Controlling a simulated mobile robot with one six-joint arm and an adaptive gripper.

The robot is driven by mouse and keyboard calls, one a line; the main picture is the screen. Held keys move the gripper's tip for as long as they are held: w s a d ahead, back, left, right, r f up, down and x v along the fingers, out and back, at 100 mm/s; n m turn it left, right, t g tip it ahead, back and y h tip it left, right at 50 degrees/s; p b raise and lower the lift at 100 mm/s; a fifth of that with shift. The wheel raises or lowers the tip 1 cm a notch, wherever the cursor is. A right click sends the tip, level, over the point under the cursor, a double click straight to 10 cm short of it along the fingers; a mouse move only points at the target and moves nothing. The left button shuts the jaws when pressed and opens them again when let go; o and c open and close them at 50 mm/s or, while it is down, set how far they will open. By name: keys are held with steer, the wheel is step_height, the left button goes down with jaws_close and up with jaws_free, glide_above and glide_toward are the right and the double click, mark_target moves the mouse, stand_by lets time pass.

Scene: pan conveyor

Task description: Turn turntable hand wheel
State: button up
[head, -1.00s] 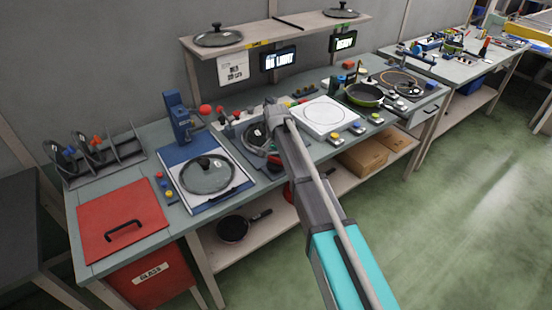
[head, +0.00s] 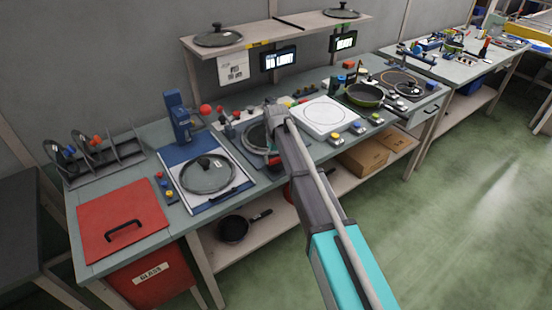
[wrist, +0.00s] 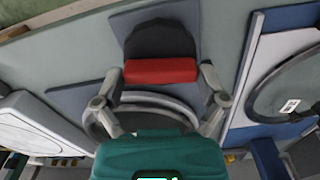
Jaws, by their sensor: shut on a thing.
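A red grip (wrist: 160,70) on a dark rounded mount lies between the two fingertips of my gripper (wrist: 163,78) in the wrist view. My gripper is shut on this red grip, with a finger at each end of it. Behind the grip, a round grey rim (wrist: 160,101) is partly hidden by the gripper body. In the head view my gripper (head: 271,152) is low at the front of the bench, beside the dark round turntable (head: 252,138). The red part shows there only as a small patch (head: 274,161), and my arm covers much of this spot.
Left of the gripper, a glass lid (head: 207,174) lies on a blue-and-white station, with a blue press (head: 182,117) behind. A white square plate (head: 324,117) and a green pan (head: 364,95) stand to the right. A shelf (head: 270,31) overhangs the back.

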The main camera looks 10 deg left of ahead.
steer(key=n, duration=0.4)
stand_by(0.4)
steer(key=o, duration=0.8)
steer(key=shift+m, duration=0.3)
